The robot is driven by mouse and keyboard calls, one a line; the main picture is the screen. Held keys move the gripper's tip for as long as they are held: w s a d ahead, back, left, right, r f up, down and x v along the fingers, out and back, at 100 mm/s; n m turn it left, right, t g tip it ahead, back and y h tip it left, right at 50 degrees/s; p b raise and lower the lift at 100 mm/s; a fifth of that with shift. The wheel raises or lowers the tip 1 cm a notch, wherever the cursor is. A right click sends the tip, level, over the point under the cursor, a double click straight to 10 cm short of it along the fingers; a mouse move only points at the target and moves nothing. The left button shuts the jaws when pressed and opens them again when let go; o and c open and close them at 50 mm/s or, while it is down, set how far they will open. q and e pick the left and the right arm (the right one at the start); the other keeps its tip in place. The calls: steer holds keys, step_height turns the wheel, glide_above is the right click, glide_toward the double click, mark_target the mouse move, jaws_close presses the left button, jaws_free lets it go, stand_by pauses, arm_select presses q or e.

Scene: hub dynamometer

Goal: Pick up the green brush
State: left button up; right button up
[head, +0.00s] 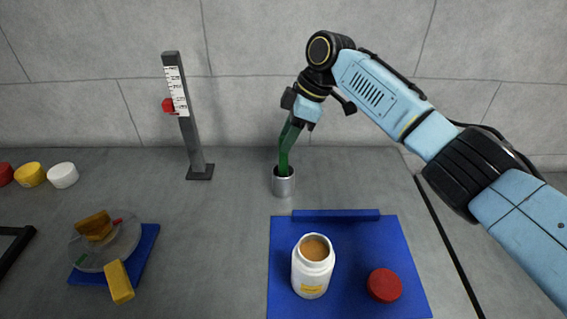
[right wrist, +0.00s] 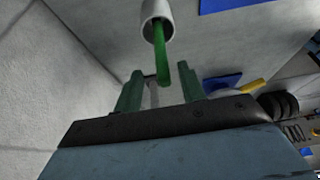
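The green brush (head: 284,162) stands in a small silver cup (head: 284,184) near the middle of the table. In the right wrist view the green brush (right wrist: 161,52) juts out of the cup (right wrist: 157,14) toward my gripper. My right gripper (head: 289,138) is just above the cup, pointing down, and its green fingers overlap the brush in the head view. In the right wrist view the two fingers of the right gripper (right wrist: 159,84) are spread apart, with the brush's free end showing between them. I cannot tell whether they touch it. My left gripper is out of view.
A blue mat (head: 345,260) at front holds an open white jar (head: 312,270) and a red lid (head: 384,285). A post with a scale (head: 190,125) stands left of the cup. A round clear dish (head: 105,247) and coloured caps (head: 62,175) are farther left.

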glide_above(281, 175)
steer(key=f, duration=0.4)
steer(key=shift+w+a+f+b, duration=0.1)
steer(key=shift+w+b, duration=0.3)
jaws_close()
